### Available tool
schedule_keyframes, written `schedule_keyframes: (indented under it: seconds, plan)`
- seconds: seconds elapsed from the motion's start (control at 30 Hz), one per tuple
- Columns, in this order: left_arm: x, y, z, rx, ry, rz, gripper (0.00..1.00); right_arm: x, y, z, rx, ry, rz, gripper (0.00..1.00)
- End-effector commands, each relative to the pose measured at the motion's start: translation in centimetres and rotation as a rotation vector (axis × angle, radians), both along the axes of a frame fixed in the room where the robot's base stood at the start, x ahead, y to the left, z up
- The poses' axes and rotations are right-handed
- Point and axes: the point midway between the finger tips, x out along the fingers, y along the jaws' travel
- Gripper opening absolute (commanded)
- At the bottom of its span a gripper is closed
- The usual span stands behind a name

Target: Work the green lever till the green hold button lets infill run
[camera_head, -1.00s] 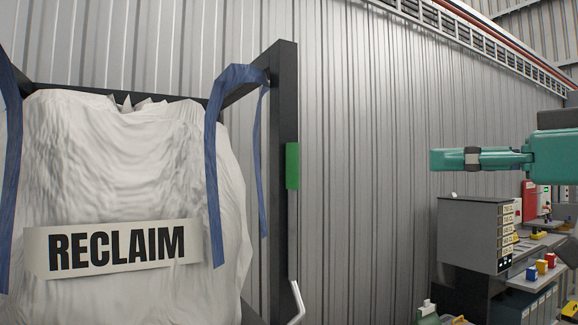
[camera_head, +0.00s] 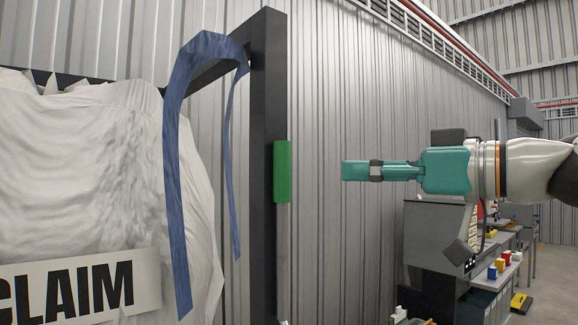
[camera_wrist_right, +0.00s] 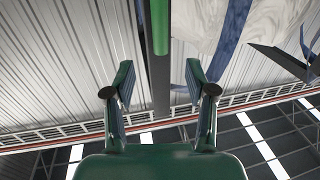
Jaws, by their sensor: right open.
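A green upright bar (camera_head: 282,171) is fixed along the right side of a black frame post (camera_head: 263,100); it looks like the lever, though I cannot tell how it pivots. It also shows in the right wrist view (camera_wrist_right: 160,28), at the top between the fingertips. My right gripper (camera_head: 345,171) is teal, comes in from the right and is level with the green bar, with a gap between them. In the right wrist view its fingers (camera_wrist_right: 160,80) are apart and empty. My left gripper is not in view. I see no separate green button.
A white bulk bag (camera_head: 90,170) with blue straps (camera_head: 176,190) and a cut-off label hangs in the black frame at left. A corrugated metal wall (camera_head: 380,100) stands behind. A grey cabinet (camera_head: 432,235) and benches are below right. Space between gripper and bar is clear.

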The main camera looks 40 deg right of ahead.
Motion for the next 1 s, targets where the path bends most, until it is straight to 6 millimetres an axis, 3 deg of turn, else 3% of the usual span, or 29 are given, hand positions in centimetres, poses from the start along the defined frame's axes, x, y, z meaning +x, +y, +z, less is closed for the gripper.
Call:
schedule_keyframes:
  seconds: [0.3, 0.53, 0.7, 1.0]
  plan:
    - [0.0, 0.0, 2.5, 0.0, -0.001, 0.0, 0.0, 7.0, 2.1, 0.2, 0.0, 0.005, 0.006, 0.56]
    - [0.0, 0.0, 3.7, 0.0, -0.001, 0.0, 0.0, 11.1, 3.2, 0.2, 0.0, 0.004, 0.006, 0.56]
    - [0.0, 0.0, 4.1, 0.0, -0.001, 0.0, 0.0, 12.7, 3.7, 0.1, -0.001, 0.002, 0.005, 0.56]
    - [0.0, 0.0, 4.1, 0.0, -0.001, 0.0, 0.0, 13.1, 3.8, 0.0, -0.001, 0.0, 0.004, 0.56]
